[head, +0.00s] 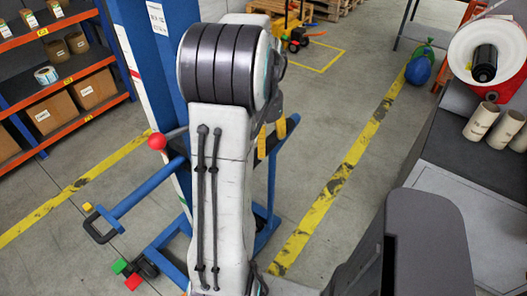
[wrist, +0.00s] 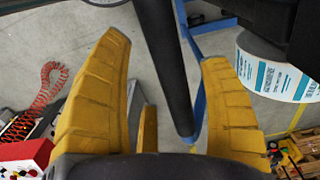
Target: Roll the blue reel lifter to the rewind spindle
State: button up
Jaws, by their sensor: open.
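The blue reel lifter (head: 178,45) stands left of centre in the head view, partly hidden behind my arm. My gripper (head: 270,141) shows only as yellow fingers past my arm. In the wrist view my gripper (wrist: 165,50) is open, with a dark bar (wrist: 165,60) running between the fingers and apart from both. I cannot tell whether it touches the palm. The spindle (head: 484,63) at upper right is black, with a white roll around it.
Orange shelves (head: 65,75) with boxes stand at left. A labelled reel (wrist: 275,75) shows in the wrist view.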

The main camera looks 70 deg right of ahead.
jog(key=shift+f, duration=2.55)
jog(key=shift+c, duration=0.4)
jog(key=c, duration=1.2)
